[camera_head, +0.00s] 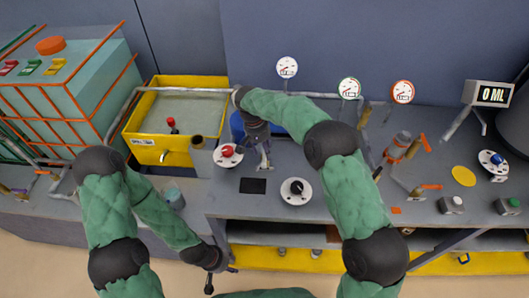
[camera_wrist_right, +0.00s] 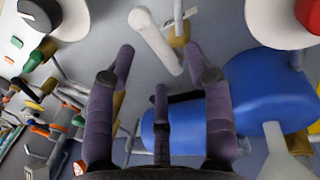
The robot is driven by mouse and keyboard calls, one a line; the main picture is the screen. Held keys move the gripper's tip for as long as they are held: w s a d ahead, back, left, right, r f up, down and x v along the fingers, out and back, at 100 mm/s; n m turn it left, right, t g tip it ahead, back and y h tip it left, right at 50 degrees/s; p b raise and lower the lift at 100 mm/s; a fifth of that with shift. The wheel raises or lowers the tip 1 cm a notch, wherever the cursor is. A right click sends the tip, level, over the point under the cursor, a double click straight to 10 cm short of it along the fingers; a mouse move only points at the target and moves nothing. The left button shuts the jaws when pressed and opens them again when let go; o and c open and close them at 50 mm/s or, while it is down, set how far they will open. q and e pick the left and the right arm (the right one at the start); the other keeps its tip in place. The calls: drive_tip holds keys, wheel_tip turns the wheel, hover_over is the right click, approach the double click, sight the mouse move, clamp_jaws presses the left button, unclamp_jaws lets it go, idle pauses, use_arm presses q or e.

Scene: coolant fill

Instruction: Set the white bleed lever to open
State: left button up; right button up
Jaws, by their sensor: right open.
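The white bleed lever (camera_wrist_right: 153,38) shows in the right wrist view as a white bar with a rounded end. It slants down to the right beside a brass-coloured fitting (camera_wrist_right: 181,36). My right gripper (camera_wrist_right: 157,52) is open, its purple fingers on either side of the lever's lower part in the picture; I cannot tell whether they touch it. In the head view my right gripper (camera_head: 262,146) is over the bench between the dials, largely hiding the lever. My left gripper (camera_head: 222,270) hangs low at the bench's front, small and dark, its jaw state unclear.
A blue tank (camera_wrist_right: 190,108) is close to my right gripper. A red-knob dial (camera_head: 228,155) and a black-knob dial (camera_head: 297,190) flank the gripper. A yellow-rimmed basin (camera_head: 150,158) is to the left; gauges (camera_head: 349,88) stand behind.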

wheel_tip(320, 180, up, 10)
drive_tip(key=a, duration=0.2)
drive_tip(key=shift+w+f, duration=0.15)
drive_tip(key=shift+f, duration=0.05)
idle(0.3)
